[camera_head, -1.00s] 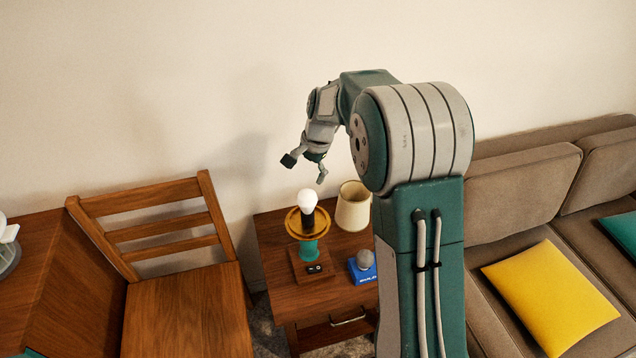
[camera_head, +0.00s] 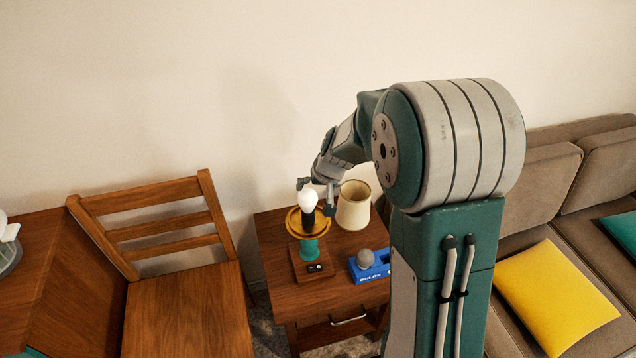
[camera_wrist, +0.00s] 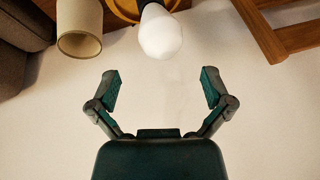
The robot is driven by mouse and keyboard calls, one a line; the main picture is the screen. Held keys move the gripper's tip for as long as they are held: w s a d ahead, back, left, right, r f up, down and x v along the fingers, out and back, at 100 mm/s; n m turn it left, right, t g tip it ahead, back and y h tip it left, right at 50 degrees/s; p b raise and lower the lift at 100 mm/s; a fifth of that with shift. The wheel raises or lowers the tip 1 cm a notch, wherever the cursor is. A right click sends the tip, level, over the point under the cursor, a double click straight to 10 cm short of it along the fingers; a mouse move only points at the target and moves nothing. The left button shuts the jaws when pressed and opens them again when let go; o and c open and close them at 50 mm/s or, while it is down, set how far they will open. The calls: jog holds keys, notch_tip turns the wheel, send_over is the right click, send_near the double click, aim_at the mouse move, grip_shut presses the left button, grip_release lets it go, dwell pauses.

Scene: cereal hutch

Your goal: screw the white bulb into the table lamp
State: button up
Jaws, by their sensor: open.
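The white bulb (camera_head: 308,200) stands upright at the top of the table lamp (camera_head: 309,249), above its yellow ring. A dark part shows just under the bulb; I cannot tell whether the bulb is fully seated. My gripper (camera_head: 318,196) is open, with its fingers low around or just behind the bulb in the head view. In the wrist view the bulb (camera_wrist: 160,32) is at the top centre, beyond and between the spread fingertips of my gripper (camera_wrist: 160,88), which hold nothing.
A cream lampshade (camera_head: 354,206) stands right of the lamp, close to my gripper. A wooden chair (camera_head: 185,310) stands left, a sofa right. The wall is behind.

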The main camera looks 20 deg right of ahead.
aim_at(306, 198)
jog(key=x, duration=0.8)
jog(key=shift+w+a+f, duration=0.1)
jog(key=shift+w, duration=0.05)
jog(key=c, duration=1)
jog(key=shift+f+m+h, duration=0.1)
jog(key=shift+m+h, duration=0.6)
jog(key=shift+m, duration=1.1)
jog(key=shift+a+m, duration=0.1)
jog(key=shift+m, duration=0.4)
jog(key=shift+m+h, duration=0.7)
jog(key=shift+m, duration=0.3)
jog(key=shift+m, duration=0.5)
jog(key=shift+m+h, duration=0.3)
